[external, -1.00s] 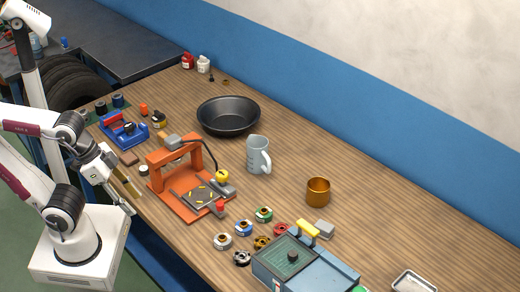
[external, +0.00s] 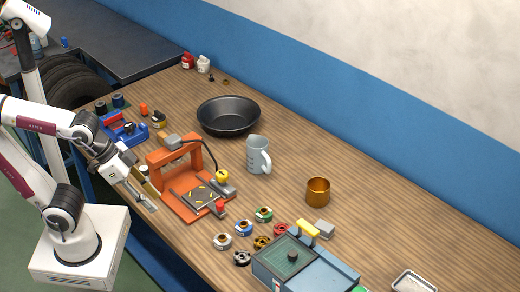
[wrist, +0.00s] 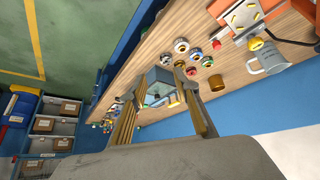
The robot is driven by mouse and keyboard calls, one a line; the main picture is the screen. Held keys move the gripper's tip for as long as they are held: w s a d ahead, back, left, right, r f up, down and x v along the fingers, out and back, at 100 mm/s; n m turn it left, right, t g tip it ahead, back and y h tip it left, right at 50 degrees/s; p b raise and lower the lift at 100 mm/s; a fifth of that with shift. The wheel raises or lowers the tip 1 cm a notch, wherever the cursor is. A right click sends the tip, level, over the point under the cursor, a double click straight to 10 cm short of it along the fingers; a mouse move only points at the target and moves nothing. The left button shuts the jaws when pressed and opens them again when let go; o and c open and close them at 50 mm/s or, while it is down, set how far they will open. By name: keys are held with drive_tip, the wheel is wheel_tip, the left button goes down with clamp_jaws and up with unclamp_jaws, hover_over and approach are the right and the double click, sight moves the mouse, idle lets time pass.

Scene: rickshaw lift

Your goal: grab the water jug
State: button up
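The water jug is a light grey pitcher with a handle (external: 258,155). It stands upright near the middle of the wooden table. It also shows at the right of the wrist view (wrist: 268,60). My gripper (external: 148,196) is at the table's left edge, in front of the orange machine and well apart from the jug. In the wrist view its two fingers (wrist: 160,108) are spread apart with nothing between them.
The orange machine (external: 178,160) stands between my gripper and the jug. A black pan (external: 228,116) lies behind the jug, and a copper cup (external: 318,191) stands to its right. Several spools (external: 243,228) and a blue-grey box (external: 320,272) are nearer the front.

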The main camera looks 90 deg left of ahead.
drive_tip(key=w+a+f+n+t+y, duration=0.1)
drive_tip(key=w+a+f+n+t, duration=0.1)
drive_tip(key=w+a, duration=0.7)
drive_tip(key=w+a+f+n+t+y, duration=0.1)
drive_tip(key=w+a+f+n+y, duration=0.2)
drive_tip(key=w, duration=1)
drive_tip(key=n+y, duration=0.3)
drive_tip(key=y, duration=0.2)
approach(261, 160)
drive_tip(key=w+d, duration=0.1)
drive_tip(key=w, duration=0.3)
drive_tip(key=shift+s+d+f+t, duration=0.15)
drive_tip(key=shift+f+t, duration=0.1)
drive_tip(key=shift+t, duration=0.05)
drive_tip(key=shift+x, duration=1.25)
